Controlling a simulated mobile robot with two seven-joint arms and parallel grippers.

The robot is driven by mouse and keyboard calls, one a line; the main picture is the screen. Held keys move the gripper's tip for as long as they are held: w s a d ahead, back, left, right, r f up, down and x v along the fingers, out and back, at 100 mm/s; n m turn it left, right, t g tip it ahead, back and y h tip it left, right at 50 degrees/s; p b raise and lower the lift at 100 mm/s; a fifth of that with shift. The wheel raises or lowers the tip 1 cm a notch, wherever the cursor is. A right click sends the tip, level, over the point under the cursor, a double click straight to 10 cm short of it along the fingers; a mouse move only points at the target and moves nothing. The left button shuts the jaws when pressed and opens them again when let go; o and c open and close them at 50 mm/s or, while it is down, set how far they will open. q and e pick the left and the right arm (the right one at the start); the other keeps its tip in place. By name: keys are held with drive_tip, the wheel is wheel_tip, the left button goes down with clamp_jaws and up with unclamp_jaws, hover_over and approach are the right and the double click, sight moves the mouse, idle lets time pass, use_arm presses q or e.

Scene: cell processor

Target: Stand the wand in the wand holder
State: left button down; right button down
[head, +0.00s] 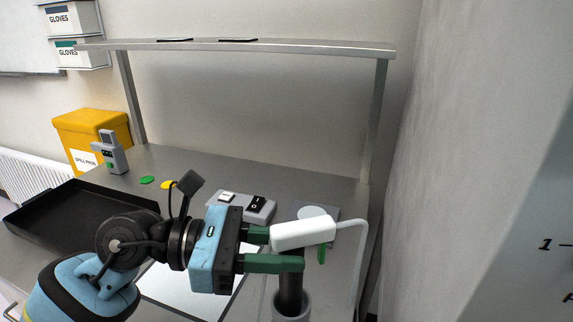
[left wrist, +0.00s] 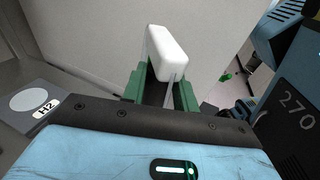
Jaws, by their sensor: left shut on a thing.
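The wand (head: 303,234) has a white head with a white cable running off right and down. A dark shaft (head: 290,285) stands below it and appears to run into the mouth of a grey round cup, the wand holder (head: 292,312), at the bottom edge. How deep it sits I cannot tell. My left gripper (head: 290,252) is shut on the wand, its green fingers just under and beside the white head. In the left wrist view the white head (left wrist: 166,55) stands between the fingers (left wrist: 160,90). My right gripper is not in view.
A grey device with a switch (head: 258,208) and a plate with a pale disc (head: 311,212) lie behind the wand. A black tray (head: 75,215) is at left, with a yellow bin (head: 92,128) and a grey handheld device (head: 110,155) behind. A shelf (head: 240,46) spans overhead; a wall closes the right.

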use_arm(q)
drive_tip(key=c, duration=1)
unclamp_jaws()
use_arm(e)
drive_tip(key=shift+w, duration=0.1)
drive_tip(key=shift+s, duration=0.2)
